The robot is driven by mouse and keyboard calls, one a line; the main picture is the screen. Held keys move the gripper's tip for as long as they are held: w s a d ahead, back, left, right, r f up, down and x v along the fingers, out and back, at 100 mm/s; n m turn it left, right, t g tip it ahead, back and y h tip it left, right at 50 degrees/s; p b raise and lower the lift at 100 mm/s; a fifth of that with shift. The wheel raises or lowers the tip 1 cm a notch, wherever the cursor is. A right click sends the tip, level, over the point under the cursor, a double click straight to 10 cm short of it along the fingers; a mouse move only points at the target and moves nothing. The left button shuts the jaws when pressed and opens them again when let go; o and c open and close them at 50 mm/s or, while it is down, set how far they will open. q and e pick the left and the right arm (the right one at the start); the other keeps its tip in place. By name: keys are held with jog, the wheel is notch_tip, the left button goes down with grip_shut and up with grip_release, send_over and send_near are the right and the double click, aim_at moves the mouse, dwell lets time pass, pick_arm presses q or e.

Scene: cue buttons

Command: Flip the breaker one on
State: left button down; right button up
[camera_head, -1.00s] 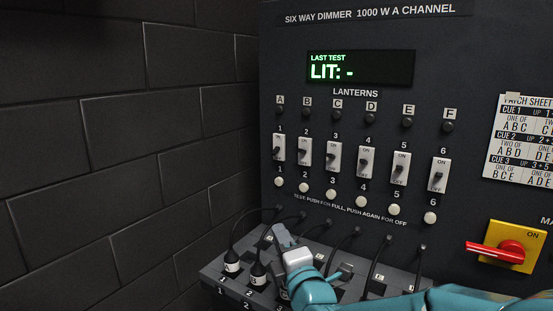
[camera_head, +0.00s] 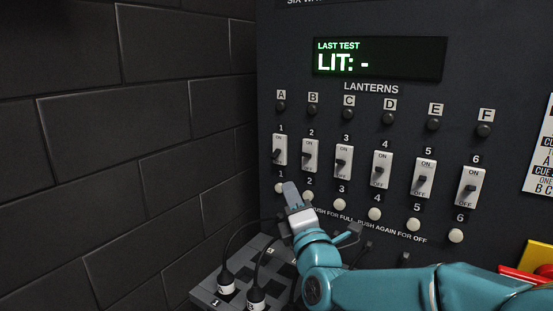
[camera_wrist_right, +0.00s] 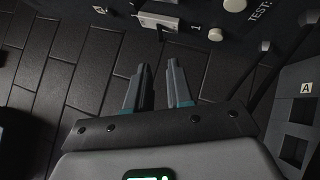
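Breaker one (camera_head: 280,146) is the leftmost white switch in the row on the dark panel, under the number 1. Its dark lever appears to point downward, with the ON mark showing above it. It also shows at the top of the right wrist view (camera_wrist_right: 158,21), beyond the fingertips. My right gripper (camera_head: 291,194) is just below breaker one, over the row of round buttons, and hides part of the panel. In the right wrist view its two fingers (camera_wrist_right: 158,68) stand apart with nothing between them. They look clear of the breaker. My left gripper is not in view.
Breaker two (camera_head: 310,155) stands close to the right of breaker one. White test button one (camera_head: 280,188) lies below it. Cables and plugs (camera_head: 227,282) are on the ledge underneath. A dark block wall (camera_head: 130,130) is on the left. The display (camera_head: 380,58) reads LIT: -.

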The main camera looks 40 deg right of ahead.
aim_at(274, 159)
jog(key=p+x, duration=0.3)
jog(key=x, duration=0.9)
jog(key=shift+w+a+f, duration=0.1)
jog(key=shift+a, duration=0.05)
jog(key=shift+w, duration=0.2)
grip_shut()
